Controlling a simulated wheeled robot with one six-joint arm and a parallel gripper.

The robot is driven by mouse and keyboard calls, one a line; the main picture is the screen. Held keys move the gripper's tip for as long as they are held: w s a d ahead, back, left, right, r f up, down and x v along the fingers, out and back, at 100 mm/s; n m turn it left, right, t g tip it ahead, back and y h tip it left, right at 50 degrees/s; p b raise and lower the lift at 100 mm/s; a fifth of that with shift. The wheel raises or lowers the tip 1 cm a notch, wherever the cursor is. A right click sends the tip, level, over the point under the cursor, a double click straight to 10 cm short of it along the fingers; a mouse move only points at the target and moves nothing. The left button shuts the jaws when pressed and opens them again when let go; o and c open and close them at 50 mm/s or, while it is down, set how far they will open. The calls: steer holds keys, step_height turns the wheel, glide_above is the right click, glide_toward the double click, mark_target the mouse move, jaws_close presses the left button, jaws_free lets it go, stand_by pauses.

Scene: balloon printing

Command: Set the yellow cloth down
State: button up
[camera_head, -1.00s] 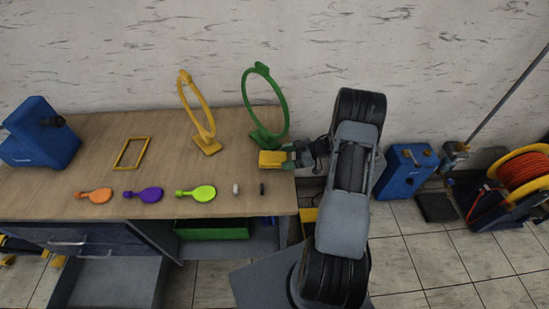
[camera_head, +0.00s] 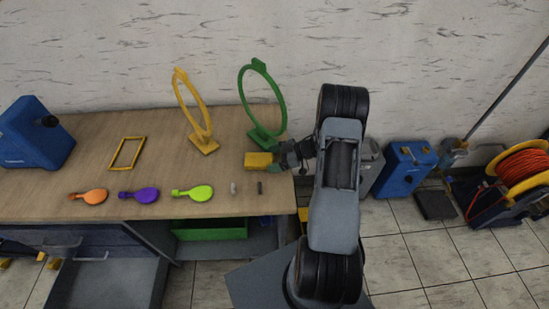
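The yellow cloth (camera_head: 258,160) is a small yellow block-like shape at the right end of the wooden table (camera_head: 90,180). My gripper (camera_head: 276,158) reaches in from the right and its fingers meet the cloth's right end, shut on it. The cloth is at or just above the table top, in front of the green ring stand (camera_head: 268,135). I cannot tell whether it touches the table. My arm hides part of the table's right edge.
A blue machine (camera_head: 38,135) is far left. Bare wood lies between.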

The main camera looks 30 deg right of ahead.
steer(key=shift+o, duration=1)
